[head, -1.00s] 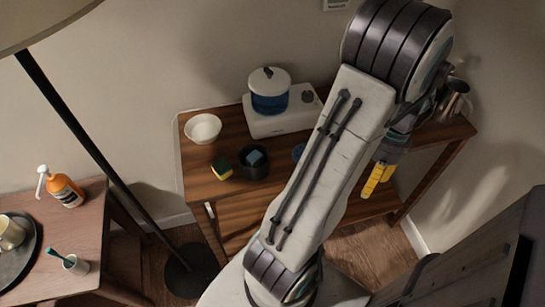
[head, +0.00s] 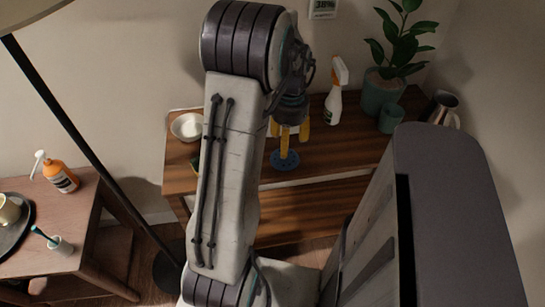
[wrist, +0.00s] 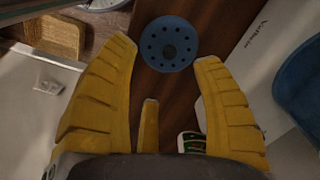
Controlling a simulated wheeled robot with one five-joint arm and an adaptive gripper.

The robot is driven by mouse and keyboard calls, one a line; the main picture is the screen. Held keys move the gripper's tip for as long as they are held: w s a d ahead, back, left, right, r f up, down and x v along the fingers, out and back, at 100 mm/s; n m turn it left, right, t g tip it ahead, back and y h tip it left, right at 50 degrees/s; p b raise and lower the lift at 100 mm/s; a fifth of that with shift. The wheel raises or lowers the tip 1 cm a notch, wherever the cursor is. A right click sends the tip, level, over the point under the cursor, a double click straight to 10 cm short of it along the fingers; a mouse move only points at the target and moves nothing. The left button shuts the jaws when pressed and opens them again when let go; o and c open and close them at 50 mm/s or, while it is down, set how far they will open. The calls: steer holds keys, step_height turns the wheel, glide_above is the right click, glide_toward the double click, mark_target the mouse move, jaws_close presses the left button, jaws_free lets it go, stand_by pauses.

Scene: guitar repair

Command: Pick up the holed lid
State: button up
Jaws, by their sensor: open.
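My gripper (head: 292,138) has yellow ridged fingers, pointing down and spread apart. In the wrist view the gripper (wrist: 165,52) is open and empty, with the lid showing between and a little beyond the fingertips. I cannot tell the exact height of the fingertips over the lid.
A white bowl (head: 187,125) stands left on the table (head: 345,150). A spray bottle (head: 334,100), a green cup (head: 391,119) and a potted plant (head: 382,95) stand right.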

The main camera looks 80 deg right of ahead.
steer(key=shift+w+d+r, duration=0.1)
steer(key=shift+w, duration=0.2)
steer(key=shift+m, duration=1)
steer(key=shift+m, duration=0.3)
steer(key=shift+s+d+f, duration=0.1)
steer(key=shift+f, duration=1.75)
steer(key=shift+s+d+f, duration=0.1)
steer(key=shift+f, duration=1.75)
steer(key=shift+c, duration=0.3)
jaws_close()
